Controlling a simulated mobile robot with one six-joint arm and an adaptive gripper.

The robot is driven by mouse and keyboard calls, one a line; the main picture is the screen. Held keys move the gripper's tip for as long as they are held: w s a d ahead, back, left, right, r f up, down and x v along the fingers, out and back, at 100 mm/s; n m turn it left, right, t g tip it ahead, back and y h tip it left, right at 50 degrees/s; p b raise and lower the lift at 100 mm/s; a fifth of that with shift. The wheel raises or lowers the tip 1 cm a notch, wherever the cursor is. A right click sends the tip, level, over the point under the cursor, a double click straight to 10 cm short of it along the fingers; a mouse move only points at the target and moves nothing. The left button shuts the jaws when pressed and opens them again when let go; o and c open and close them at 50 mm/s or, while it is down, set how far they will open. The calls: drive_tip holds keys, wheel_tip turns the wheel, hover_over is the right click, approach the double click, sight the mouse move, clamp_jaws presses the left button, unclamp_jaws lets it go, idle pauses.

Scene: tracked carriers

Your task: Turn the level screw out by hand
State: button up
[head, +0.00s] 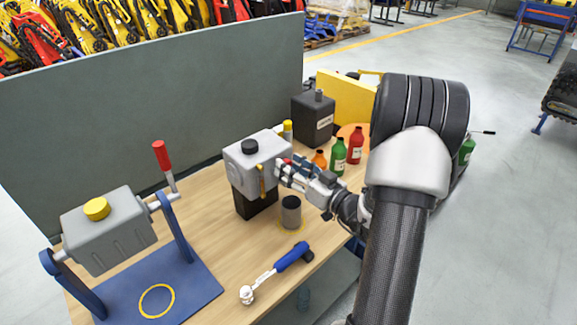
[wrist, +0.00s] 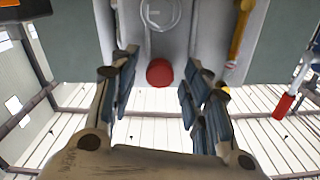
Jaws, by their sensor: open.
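A grey gear housing (head: 258,160) stands on a black block on the wooden bench, with a black cap on top. A round red screw head (wrist: 159,72), which I take to be the level screw, sits in its face in the wrist view, near a round clear sight glass (wrist: 162,14). A yellow rod (wrist: 237,42) runs beside them. My gripper (head: 283,172) is at the housing's right face, fingers open. In the wrist view my gripper (wrist: 160,88) has a finger on each side of the red head, with gaps; I cannot tell the depth.
A dark cup (head: 290,213) stands in front of the housing. A blue-handled ratchet (head: 279,270) lies near the bench's front edge. A second grey unit (head: 108,232) with a red-handled crank is on a blue stand at left. Several bottles (head: 338,156) and a black canister (head: 313,120) stand behind.

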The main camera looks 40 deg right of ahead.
drive_tip(key=m, duration=1)
drive_tip(key=shift+m+p, duration=0.3)
drive_tip(key=shift+p, duration=0.1)
drive_tip(key=m+p, duration=0.1)
drive_tip(key=m, duration=0.3)
drive_tip(key=shift+r, duration=0.1)
drive_tip(key=m+p, duration=0.1)
drive_tip(key=m, duration=0.2)
drive_tip(key=m+p, duration=0.2)
drive_tip(key=m, duration=0.1)
drive_tip(key=shift+r+m, duration=0.1)
drive_tip(key=shift+m, duration=0.2)
drive_tip(key=m+p, duration=0.1)
drive_tip(key=m, duration=0.3)
drive_tip(key=shift+p, duration=0.4)
drive_tip(key=shift+m, duration=0.8)
drive_tip(key=shift+f, duration=0.2)
